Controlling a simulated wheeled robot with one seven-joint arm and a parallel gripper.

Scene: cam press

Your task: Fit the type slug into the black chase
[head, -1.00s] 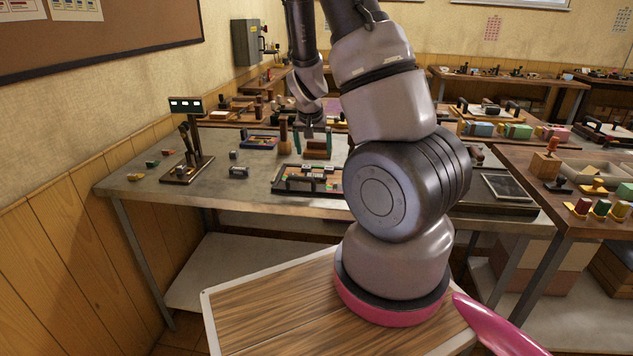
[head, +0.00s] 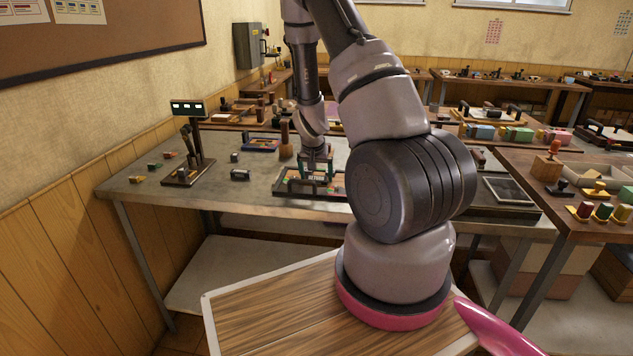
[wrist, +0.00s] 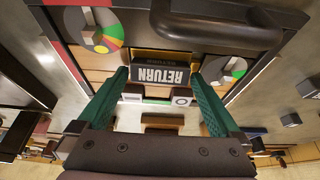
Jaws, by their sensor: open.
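A dark type slug with white letters reading RETURN (wrist: 160,74) is at the black chase, between my fingertips in the wrist view. The black chase (head: 283,190) lies on the grey bench, with a thick dark handle (wrist: 215,25) on its near side. Light wooden strips and round coloured dials flank the slug. My gripper (wrist: 160,80) is open, its two green fingers on either side of the slug with gaps visible. In the head view my gripper (head: 316,172) is low over the chase. I cannot tell whether the slug is fully seated.
A stand with a small lit panel (head: 187,107) is on the bench's left, with a small dark block (head: 240,175) between it and the chase. A wooden peg (head: 286,140) and a blue tray (head: 261,145) stand behind. A dark-framed panel (head: 508,190) lies right.

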